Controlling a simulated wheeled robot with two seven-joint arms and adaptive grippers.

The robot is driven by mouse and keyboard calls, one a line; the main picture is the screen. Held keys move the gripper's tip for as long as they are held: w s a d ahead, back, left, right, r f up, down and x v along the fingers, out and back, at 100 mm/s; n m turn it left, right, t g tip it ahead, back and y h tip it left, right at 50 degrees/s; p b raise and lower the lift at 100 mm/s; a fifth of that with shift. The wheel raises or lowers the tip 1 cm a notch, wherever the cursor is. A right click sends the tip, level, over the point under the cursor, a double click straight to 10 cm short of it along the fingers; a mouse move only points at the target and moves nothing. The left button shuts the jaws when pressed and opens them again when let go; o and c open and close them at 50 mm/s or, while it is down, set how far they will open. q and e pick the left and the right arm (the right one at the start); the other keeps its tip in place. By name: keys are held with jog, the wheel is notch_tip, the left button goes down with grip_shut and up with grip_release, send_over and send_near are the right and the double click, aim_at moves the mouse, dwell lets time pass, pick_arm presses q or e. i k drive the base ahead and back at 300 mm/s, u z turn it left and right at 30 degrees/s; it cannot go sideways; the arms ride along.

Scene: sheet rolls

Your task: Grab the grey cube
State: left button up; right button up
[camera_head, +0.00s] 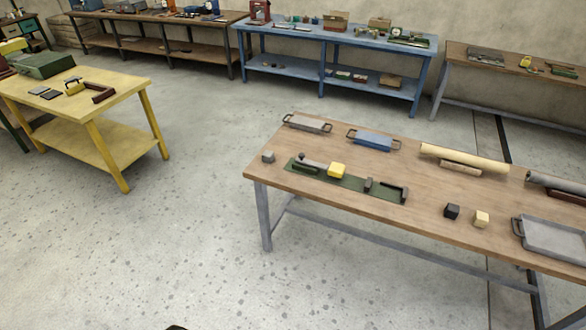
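A small grey cube (268,156) sits on the wooden table (420,240), near its left end. It stands apart from the other things, just left of the green mat (345,184). Nothing touches or covers it. Neither of my grippers shows in the head view. Only a small dark shape shows at the bottom edge, and I cannot tell what it is.
Behind are a grey tray (307,123) and a blue tray (373,139). A black cube (451,211), beige cube (481,218) and large grey tray (553,238) stand right. Floor before the table is clear.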

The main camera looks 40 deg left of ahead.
aim_at(269, 156)
jog(key=z, duration=0.25)
jog(key=k, duration=0.55)
jog(key=u, duration=1.05)
jog(key=i, duration=0.85)
jog(key=u, duration=0.75)
